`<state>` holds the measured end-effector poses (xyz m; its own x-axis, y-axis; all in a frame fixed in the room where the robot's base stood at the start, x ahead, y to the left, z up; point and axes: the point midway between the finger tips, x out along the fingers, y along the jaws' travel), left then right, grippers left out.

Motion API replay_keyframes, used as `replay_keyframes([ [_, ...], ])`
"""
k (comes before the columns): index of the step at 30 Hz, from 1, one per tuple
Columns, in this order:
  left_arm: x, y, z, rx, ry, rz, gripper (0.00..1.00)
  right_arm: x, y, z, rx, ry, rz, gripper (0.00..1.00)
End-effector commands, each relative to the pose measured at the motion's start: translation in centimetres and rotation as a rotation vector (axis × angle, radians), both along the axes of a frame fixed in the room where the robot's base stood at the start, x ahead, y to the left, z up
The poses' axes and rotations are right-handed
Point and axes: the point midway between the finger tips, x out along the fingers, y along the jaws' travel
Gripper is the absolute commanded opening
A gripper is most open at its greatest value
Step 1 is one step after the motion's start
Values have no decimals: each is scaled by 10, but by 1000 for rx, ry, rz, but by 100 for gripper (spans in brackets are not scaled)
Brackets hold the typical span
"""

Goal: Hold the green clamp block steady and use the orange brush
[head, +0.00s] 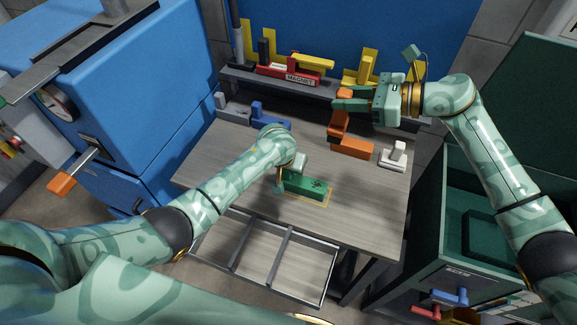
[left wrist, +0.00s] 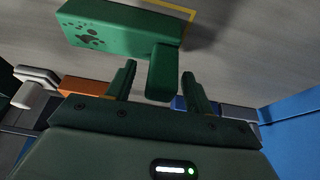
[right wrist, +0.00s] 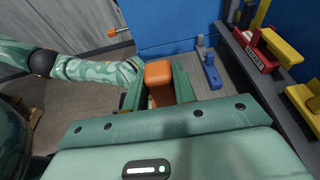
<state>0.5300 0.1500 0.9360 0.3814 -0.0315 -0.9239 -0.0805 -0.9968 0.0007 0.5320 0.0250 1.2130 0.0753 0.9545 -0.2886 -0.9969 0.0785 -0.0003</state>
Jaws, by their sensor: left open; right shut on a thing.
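The green clamp block (head: 308,187) lies on the table inside a yellow outline, with dark specks on its top. My left gripper (head: 284,184) is at its left end, partly hidden by my forearm. In the left wrist view the open fingers (left wrist: 158,85) stand on either side of the block's green post (left wrist: 161,75), with a gap visible. The orange brush (head: 352,147) is at the back right of the table. My right gripper (head: 348,101) is shut on its upright orange handle (right wrist: 158,78). I cannot tell whether the brush touches the table.
A white block (head: 394,155) stands right of the brush; a blue block (head: 270,117) and a grey one (head: 232,108) stand at the back left. A raised shelf (head: 290,83) behind holds a red magnet piece (head: 288,72) and yellow pieces. An open drawer (head: 262,262) is below the table front.

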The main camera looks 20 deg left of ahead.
Motion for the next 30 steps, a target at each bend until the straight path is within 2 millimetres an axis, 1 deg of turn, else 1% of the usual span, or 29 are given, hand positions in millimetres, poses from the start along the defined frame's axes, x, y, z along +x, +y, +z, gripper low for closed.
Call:
replay_keyframes([
  [3,1,0,-4,0,0,0,53,0,0,0,1,0,0,4],
  [10,2,0,-5,0,0,0,53,0,0,0,1,0,0,4],
  [11,2,0,-5,0,0,0,50,0,0,0,1,0,0,4],
  [12,2,0,-5,0,0,0,39,0,0,0,1,0,0,4],
  [14,2,0,-5,0,0,0,22,0,0,0,1,0,0,4],
  [15,2,0,-5,0,0,0,11,0,0,0,1,0,0,4],
  [16,2,0,-5,0,0,0,3,0,0,0,0,0,0,4],
  [17,1,0,-5,0,0,0,0,0,0,0,0,0,0,4],
  [20,1,0,-5,0,1,0,0,-1,2,0,0,0,2,4],
  [22,1,0,-5,1,1,0,0,-5,11,-2,0,1,13,4],
  [23,1,0,-5,0,1,0,0,-5,14,-9,-1,3,11,4],
  [26,2,0,-5,0,0,0,0,-1,26,-41,-2,9,-2,4],
  [27,2,0,-5,0,0,0,0,1,29,-57,-4,10,-6,4],
  [30,2,0,-5,1,0,0,0,3,32,-91,-5,10,-12,4],
])
